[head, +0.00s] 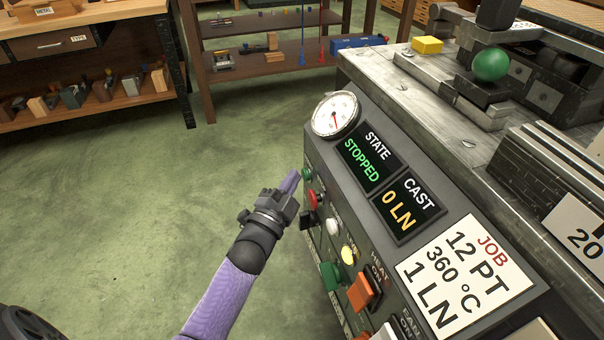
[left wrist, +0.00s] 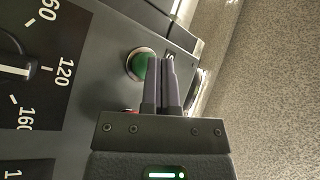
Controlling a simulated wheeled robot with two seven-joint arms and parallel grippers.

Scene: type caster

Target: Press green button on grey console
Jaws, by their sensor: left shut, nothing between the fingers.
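The grey console (head: 345,215) stands at the right with its control panel facing my left arm. A round green button (head: 307,173) sits at the panel's upper end, below the gauge. It also shows in the left wrist view (left wrist: 140,63), in a light metal ring, left of the fingers. My left gripper (head: 290,182) is shut and empty, its purple fingertips close beside the button. In the left wrist view the fingertips (left wrist: 168,62) overlap the button's right side. I cannot tell if they touch it. My right gripper is out of view.
Below the button are a red button (head: 313,198), a white one (head: 333,225), a yellow one (head: 348,255), a larger green control (head: 330,275) and an orange switch (head: 361,292). A display (head: 371,158) reads STOPPED. Open green floor lies left.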

